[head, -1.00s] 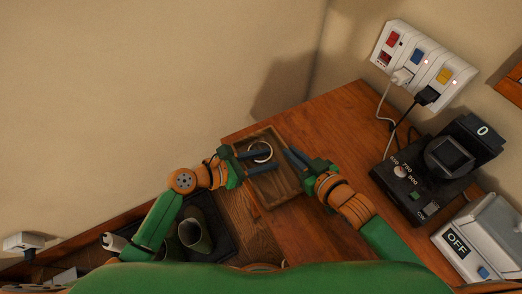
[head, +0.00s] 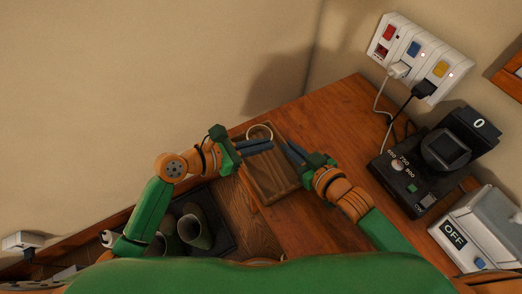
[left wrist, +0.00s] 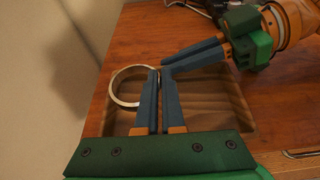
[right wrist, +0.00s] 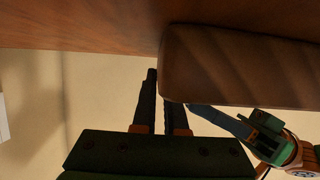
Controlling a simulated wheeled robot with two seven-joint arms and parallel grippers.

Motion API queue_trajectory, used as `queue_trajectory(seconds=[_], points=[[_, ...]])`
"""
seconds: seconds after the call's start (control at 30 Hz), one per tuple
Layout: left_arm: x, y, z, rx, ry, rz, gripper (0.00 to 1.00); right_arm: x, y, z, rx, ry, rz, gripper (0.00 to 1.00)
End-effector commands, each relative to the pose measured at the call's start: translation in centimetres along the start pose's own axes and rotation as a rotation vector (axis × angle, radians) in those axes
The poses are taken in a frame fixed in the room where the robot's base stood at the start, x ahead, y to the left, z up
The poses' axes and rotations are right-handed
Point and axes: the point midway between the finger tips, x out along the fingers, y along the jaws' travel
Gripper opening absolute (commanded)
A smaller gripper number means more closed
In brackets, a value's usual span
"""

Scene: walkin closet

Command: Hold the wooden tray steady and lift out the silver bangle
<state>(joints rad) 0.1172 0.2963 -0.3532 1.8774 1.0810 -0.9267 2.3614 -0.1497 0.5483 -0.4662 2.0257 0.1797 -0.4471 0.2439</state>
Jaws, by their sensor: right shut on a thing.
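The silver bangle (head: 249,130) is a thin pale ring at the far end of the wooden tray (head: 270,182). My left gripper (head: 271,145) is shut on the bangle's near side. In the left wrist view the bangle (left wrist: 113,88) sticks out to the left of the fingertips (left wrist: 157,75) and appears raised above the tray floor. My right gripper (head: 287,146) is shut on the tray's right wall near its far corner. The tray's side (right wrist: 240,65) fills the upper right of the right wrist view. The exact grip on the wall is partly hidden.
The tray rests on a wooden table (head: 335,115) against the wall. A black device with a dial (head: 405,180) and a grey box marked OFF (head: 480,235) stand to the right. A power strip (head: 420,60) is behind. Green boots (head: 193,232) stand at lower left.

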Motion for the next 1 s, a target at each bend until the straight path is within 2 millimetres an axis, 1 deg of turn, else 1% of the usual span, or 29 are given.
queue_trajectory(seconds=[0.03,0.1,0.2,0.3,0.5,0.53,0.63,0.9,0.97,1.0], points=[[-0.5,0.1,1.3,0.007,-0.005,0.002,0.0,0.0,0.0,0.1,0.0,-0.002,0.0,0.0],[-1.1,0.0,2.8,0.006,-0.003,0.003,0.0,0.0,0.0,0.1,0.0,-0.002,0.0,0.0],[-1.7,0.1,4.2,0.003,-0.003,0.002,0.0,0.0,0.0,0.1,0.0,-0.002,0.0,0.0],[-2.0,0.1,4.8,0.0,-0.001,0.003,0.0,0.0,0.0,0.1,0.0,-0.002,0.0,0.0],[-2.0,0.0,4.8,-0.002,0.0,0.002,0.0,0.0,0.0,0.1,0.0,-0.002,0.0,0.0],[-2.0,0.0,4.8,-0.002,0.0,0.002,0.0,0.0,0.0,0.1,0.0,-0.002,0.0,0.18],[-2.0,0.0,4.8,-0.001,0.0,0.001,0.0,0.0,0.0,0.0,0.0,-0.001,0.0,0.45],[-2.0,0.0,4.8,-0.001,0.0,0.001,0.0,0.0,0.0,0.0,0.0,-0.001,0.0,0.45],[-2.0,0.0,4.8,-0.001,0.0,0.001,0.0,-0.3,0.0,0.1,0.0,-0.001,0.0,0.45],[-2.0,0.0,4.8,-0.001,0.0,0.001,0.0,-0.8,0.1,0.2,0.001,-0.003,0.001,0.45]])
